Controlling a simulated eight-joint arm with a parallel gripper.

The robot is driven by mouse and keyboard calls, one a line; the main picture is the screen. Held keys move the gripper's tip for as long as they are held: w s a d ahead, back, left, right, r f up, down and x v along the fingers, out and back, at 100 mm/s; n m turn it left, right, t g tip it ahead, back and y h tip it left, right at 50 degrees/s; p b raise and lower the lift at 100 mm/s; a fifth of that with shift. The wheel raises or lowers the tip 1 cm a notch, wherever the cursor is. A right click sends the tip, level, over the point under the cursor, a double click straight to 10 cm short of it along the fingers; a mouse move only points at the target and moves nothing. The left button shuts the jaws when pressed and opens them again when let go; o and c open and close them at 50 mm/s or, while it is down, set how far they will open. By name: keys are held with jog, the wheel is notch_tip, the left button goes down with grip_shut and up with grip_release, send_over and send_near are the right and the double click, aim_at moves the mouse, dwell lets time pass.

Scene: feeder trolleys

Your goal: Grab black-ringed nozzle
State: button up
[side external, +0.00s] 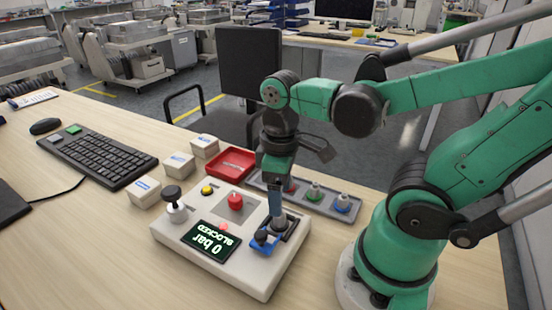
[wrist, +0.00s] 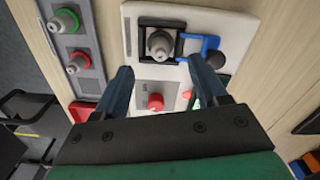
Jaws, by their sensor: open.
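A grey nozzle (wrist: 160,43) stands in a black square holder (wrist: 143,24) on the white control box; its ring looks dark, so I take it for the black-ringed one. A blue clamp piece (wrist: 209,45) lies beside the holder and also shows in the side view (side external: 262,241). My gripper (wrist: 162,65) is open and empty, pointing down, its dark blue fingers apart with the nozzle ahead between them in the wrist view. In the side view my gripper (side external: 275,212) is low over the holder and partly hides the nozzle. I cannot tell whether they touch.
The grey tray (side external: 327,208) behind the box holds nozzles with red, green (side external: 314,191) and blue (side external: 342,203) rings. The white control box (side external: 262,281) carries a red button (side external: 235,201), a black knob (side external: 172,194) and a display (side external: 209,241) reading "0 bar BLOCKED". A red tray (side external: 250,155) and white boxes stand nearby.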

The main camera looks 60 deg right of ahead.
jog(key=shift+f, duration=2.2)
grip_shut()
